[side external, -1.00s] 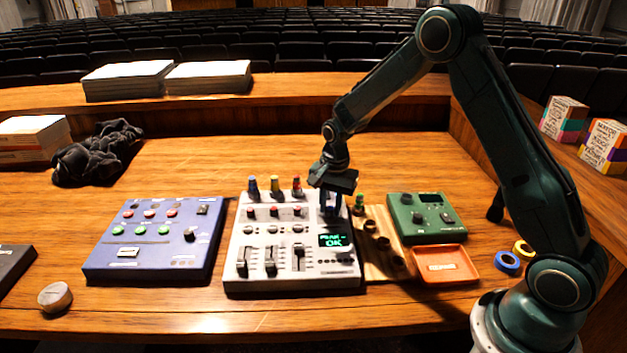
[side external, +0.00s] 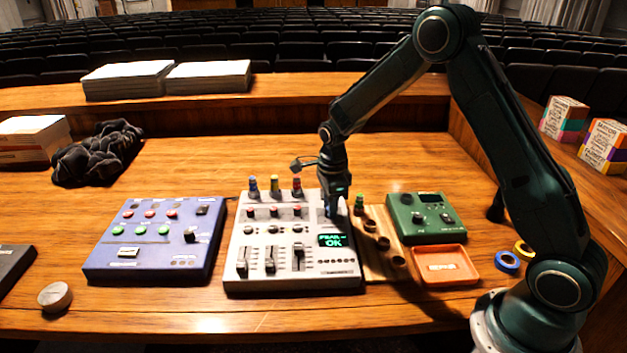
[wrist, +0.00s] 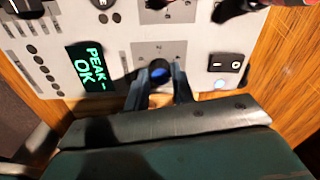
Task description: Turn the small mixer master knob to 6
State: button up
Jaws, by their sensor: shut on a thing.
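The small mixer (side external: 245,288) is a light grey panel in the middle of the desk, with faders, several knobs and a green display (side external: 332,240) reading "PEAK - OK". My gripper (side external: 330,209) is down at the mixer's upper right, above the display. In the wrist view, my gripper (wrist: 160,88) has a finger on each side of a dark knob with a blue top (wrist: 159,70), and is closed on it. I take this to be the master knob. Its pointer and the dial numbers around it are not readable. The display also shows in the wrist view (wrist: 90,68).
A blue mixer (side external: 150,270) stands to the left. A rocker switch (wrist: 224,62) is near the fingers. Jack plugs (side external: 275,185) rise behind.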

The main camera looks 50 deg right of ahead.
jog(key=shift+r+m, duration=0.1)
jog(key=shift+m, duration=2.2)
jog(key=o, duration=1)
jog(key=r, duration=1.3)
jog(key=shift+s+a+r, duration=0.2)
jog(key=shift+a+r, duration=0.1)
jog(key=shift+r, duration=0.1)
